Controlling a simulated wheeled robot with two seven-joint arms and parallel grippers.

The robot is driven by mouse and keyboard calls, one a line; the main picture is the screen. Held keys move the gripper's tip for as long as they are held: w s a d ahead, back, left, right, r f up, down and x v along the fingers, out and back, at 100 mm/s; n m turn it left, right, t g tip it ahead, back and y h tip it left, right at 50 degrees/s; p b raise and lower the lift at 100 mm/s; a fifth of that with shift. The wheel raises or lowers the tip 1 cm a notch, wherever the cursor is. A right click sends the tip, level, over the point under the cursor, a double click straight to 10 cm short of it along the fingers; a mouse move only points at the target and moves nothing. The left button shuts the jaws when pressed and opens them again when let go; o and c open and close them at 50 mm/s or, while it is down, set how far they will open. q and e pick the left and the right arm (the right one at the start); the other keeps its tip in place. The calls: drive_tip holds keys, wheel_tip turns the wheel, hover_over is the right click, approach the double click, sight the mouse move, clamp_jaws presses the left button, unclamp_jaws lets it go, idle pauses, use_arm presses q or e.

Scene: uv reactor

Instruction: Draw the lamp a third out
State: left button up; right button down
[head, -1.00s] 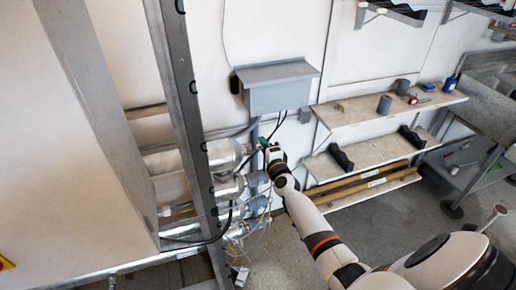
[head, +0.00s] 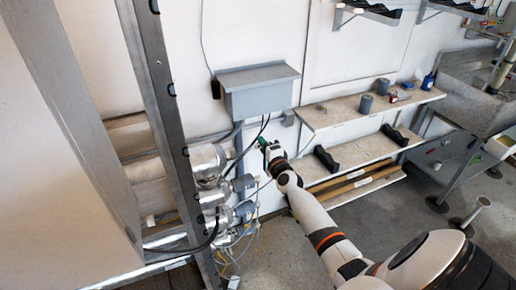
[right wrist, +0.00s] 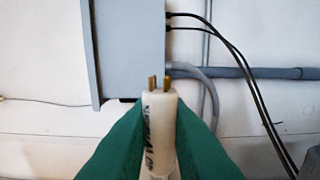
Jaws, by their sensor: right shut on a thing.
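My right gripper (head: 264,146) is beside the steel cylinders of the reactor (head: 207,160), to their right and below the grey box. In the right wrist view its green fingers (right wrist: 159,130) are shut on the white end of the lamp (right wrist: 158,118). Two brass-coloured pins stick out of that end, and dark lettering runs along its side. The rest of the lamp is hidden behind the fingers. In the head view I cannot make out the lamp or how much of it is inside a cylinder. My left gripper is not in view.
A grey wall box (head: 258,95) with black cables hangs just above my right gripper. A tall metal frame (head: 160,90) stands left of the cylinders. Wall shelves (head: 365,110) with small items are to the right. Loose cables hang below the cylinders.

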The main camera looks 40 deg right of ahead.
drive_tip(key=d+b, duration=0.1)
drive_tip(key=d, duration=0.1)
drive_tip(key=s+d+b, duration=0.1)
drive_tip(key=d, duration=0.1)
drive_tip(key=shift+d+r, duration=0.1)
idle(0.3)
drive_tip(key=d+b, duration=0.2)
drive_tip(key=d, duration=0.1)
drive_tip(key=s+d+b, duration=0.1)
drive_tip(key=d+b, duration=0.1)
drive_tip(key=shift+s+d, duration=0.2)
drive_tip(key=shift+d, duration=0.2)
